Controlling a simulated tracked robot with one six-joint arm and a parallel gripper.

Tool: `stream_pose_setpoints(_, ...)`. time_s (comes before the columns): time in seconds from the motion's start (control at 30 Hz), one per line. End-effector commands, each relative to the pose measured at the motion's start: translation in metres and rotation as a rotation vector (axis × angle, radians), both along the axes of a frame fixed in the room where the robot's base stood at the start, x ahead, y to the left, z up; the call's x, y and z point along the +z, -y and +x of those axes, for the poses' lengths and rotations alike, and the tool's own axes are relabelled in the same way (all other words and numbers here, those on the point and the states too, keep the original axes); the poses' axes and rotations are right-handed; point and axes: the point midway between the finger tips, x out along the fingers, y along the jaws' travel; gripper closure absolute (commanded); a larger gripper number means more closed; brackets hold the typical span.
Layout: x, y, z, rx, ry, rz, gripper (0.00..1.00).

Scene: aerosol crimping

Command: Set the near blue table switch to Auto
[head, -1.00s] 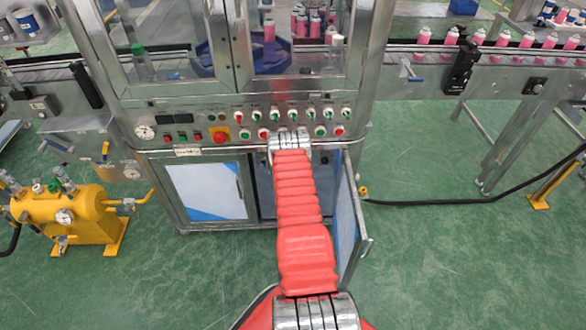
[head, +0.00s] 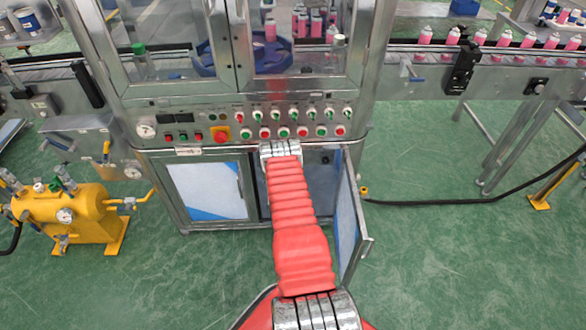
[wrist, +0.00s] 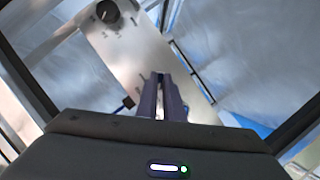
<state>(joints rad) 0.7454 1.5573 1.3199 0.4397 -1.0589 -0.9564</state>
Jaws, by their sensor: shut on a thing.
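My gripper (wrist: 162,88) shows in the wrist view with its two dark fingers close together, their tips against a light metal panel (wrist: 143,46). They are shut on a switch, which the fingers almost wholly hide; small printed marks show beside the tips. I cannot read its setting. A second switch, a black rotary knob (wrist: 107,11), sits at the panel's upper left, clear of the fingers, with marks around it. In the head view my arm reaches into the lower right bay of the machine, and my gripper is hidden there.
The open cabinet door (head: 347,215) stands just right of my arm. Above is the machine's front panel (head: 330,117) with several switches and lit buttons. A yellow tank (head: 75,215) stands at left. A black hose (head: 440,202) crosses the floor at right.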

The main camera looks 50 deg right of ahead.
Motion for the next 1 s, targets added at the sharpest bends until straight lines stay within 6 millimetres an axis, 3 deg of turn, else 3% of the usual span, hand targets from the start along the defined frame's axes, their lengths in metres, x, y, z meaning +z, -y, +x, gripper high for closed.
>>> stream_pose_setpoints(0.07, 0.001, 0.000, 0.002, 0.003, 0.000, -0.001, 1.00)
stream_pose_setpoints(0.1, 0.001, 0.000, 0.002, 0.004, 0.001, -0.002, 0.90)
stream_pose_setpoints(0.33, 0.001, 0.000, 0.001, 0.002, 0.001, 0.000, 0.74)
stream_pose_setpoints(0.7, 0.001, -0.003, 0.000, 0.002, 0.001, 0.000, 0.74)
stream_pose_setpoints(1.0, 0.008, -0.026, -0.011, 0.002, 0.000, 0.001, 0.74)
